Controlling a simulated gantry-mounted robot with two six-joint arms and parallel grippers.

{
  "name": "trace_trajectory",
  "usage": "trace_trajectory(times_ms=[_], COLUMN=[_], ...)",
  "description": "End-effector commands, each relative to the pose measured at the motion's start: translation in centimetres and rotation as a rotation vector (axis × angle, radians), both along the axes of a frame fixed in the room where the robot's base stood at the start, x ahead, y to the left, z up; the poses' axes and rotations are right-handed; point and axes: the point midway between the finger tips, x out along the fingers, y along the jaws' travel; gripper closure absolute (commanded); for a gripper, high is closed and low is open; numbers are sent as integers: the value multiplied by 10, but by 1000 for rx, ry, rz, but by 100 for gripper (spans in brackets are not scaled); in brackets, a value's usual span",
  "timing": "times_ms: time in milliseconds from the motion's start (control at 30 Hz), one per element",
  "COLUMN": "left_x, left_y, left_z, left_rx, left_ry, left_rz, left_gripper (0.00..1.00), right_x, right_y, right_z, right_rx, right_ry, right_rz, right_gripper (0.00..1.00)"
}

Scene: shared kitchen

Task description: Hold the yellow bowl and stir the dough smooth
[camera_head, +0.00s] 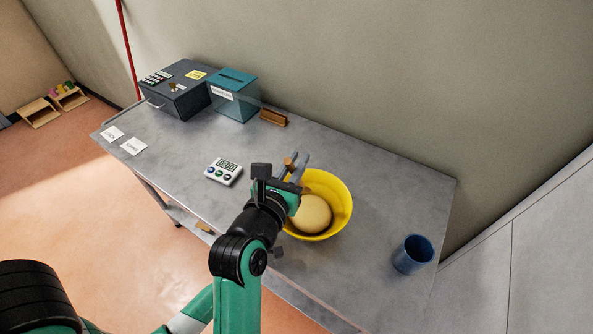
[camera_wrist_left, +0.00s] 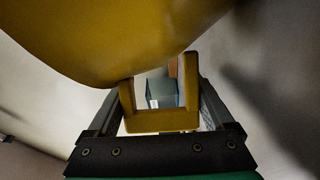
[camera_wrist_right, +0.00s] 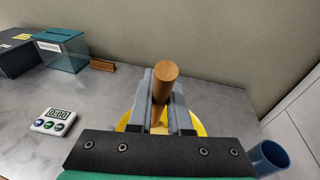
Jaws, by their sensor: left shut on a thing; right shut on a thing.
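The yellow bowl (camera_head: 342,208) stands on the grey table with a pale, rounded lump of dough (camera_head: 310,214) in it. My right gripper (camera_head: 297,168) is over the bowl's back left side, shut on the wooden spoon (camera_head: 290,163). The spoon's round handle end (camera_wrist_right: 165,72) sticks up between the fingers in the right wrist view; its lower end is hidden. In the left wrist view, my left gripper (camera_wrist_left: 160,92) is shut on the bowl's squared yellow handle (camera_wrist_left: 160,123), below the bowl's wall (camera_wrist_left: 120,40). My right arm hides that side in the head view.
A white timer (camera_head: 223,171) reading 0:00 lies left of the bowl. A blue cup (camera_head: 413,254) stands to its right. A dark cash box (camera_head: 178,90), a teal clear box (camera_head: 234,97) and a small wooden block (camera_head: 273,118) stand at the back. Two white cards (camera_head: 133,146) lie far left.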

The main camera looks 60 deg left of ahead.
Motion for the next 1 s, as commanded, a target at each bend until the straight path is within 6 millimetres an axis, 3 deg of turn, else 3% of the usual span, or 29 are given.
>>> trace_trajectory(times_ms=[333, 367, 400, 567, 667, 1000], left_x=[0, 0, 0, 0, 0, -4], left_y=[0, 0, 0, 0, 0, -5], left_z=[0, 0, 0, 0, 0, -1], left_rx=[0, 0, 0, 0, 0, -1], left_ry=[0, 0, 0, 0, 0, 1], left_rz=[-1, -1, 0, 0, 0, -2], left_gripper=[100, 8, 1, 0, 10, 10], right_x=[0, 0, 0, 0, 0, 0], right_y=[0, 0, 0, 0, 0, 0], right_z=[9, 9, 9, 9, 9, 9], right_rx=[-1, -1, -1, -1, -1, -1], right_ry=[0, 0, 0, 0, 0, 0], right_rz=[1, 1, 1, 1, 1, 1], right_gripper=[100, 100, 100, 100, 100, 100])
